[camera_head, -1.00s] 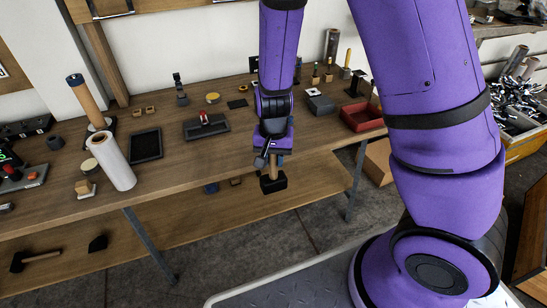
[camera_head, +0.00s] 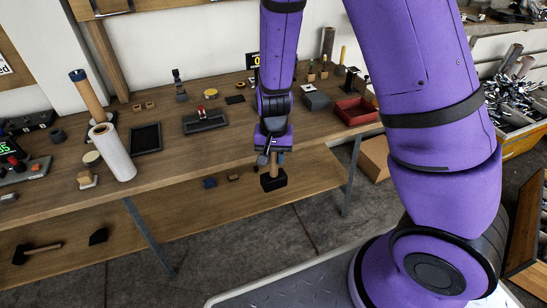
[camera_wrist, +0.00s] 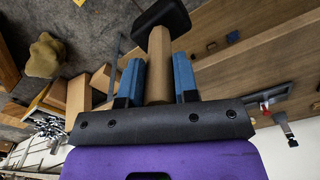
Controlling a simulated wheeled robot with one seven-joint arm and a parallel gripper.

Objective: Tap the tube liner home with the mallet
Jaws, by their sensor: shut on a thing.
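My gripper (camera_head: 275,150) is shut on the wooden handle (camera_wrist: 159,60) of the mallet, with blue fingers on either side of it. The mallet's black block head (camera_head: 273,180) hangs below the gripper, in front of the bench's front edge and clear of the surface. The head also shows at the top of the wrist view (camera_wrist: 160,18). A brown tube (camera_head: 90,99) with a dark piece at its upper end leans behind a white roll (camera_head: 112,152) at the left of the bench. I cannot tell for certain which piece is the tube liner.
The wooden bench (camera_head: 190,160) holds a black tray (camera_head: 146,139), a dark fixture with a red part (camera_head: 205,121) and a red bin (camera_head: 356,111). A lower shelf (camera_head: 150,235) carries a hammer (camera_head: 36,252). Open floor lies before the bench.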

